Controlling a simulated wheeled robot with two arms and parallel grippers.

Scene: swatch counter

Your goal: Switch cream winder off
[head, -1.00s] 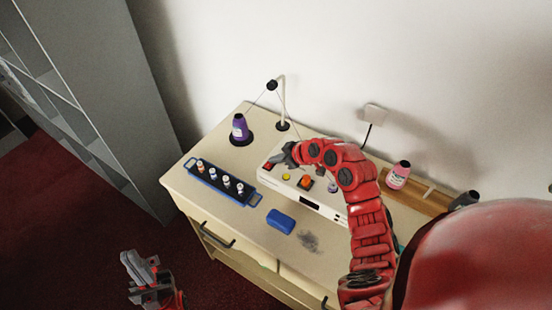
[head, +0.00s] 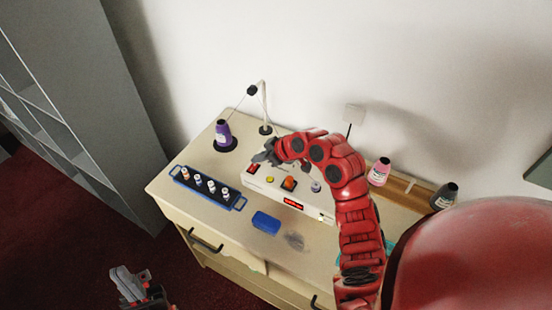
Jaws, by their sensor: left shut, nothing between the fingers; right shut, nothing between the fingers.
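The cream winder (head: 321,212) is a low box on the counter. On its top are a red switch (head: 253,168), a yellow button (head: 270,179), an orange-lit switch (head: 289,183) and a pale knob (head: 316,187). Its front display (head: 293,203) glows red. My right gripper (head: 262,158) is shut and empty, just above and behind the red switch; I cannot tell whether it touches the winder. My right arm hides part of the winder's back and right end. My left gripper (head: 122,283) is shut and empty, low in front of the counter.
A blue rack (head: 237,207) of small spools, a blue block (head: 266,222) and a purple cone (head: 223,134) share the counter (head: 222,232). A thin thread stand (head: 265,105) rises behind. Pink (head: 379,172) and dark (head: 445,196) cones stand right. A grey shelf (head: 95,100) is at left.

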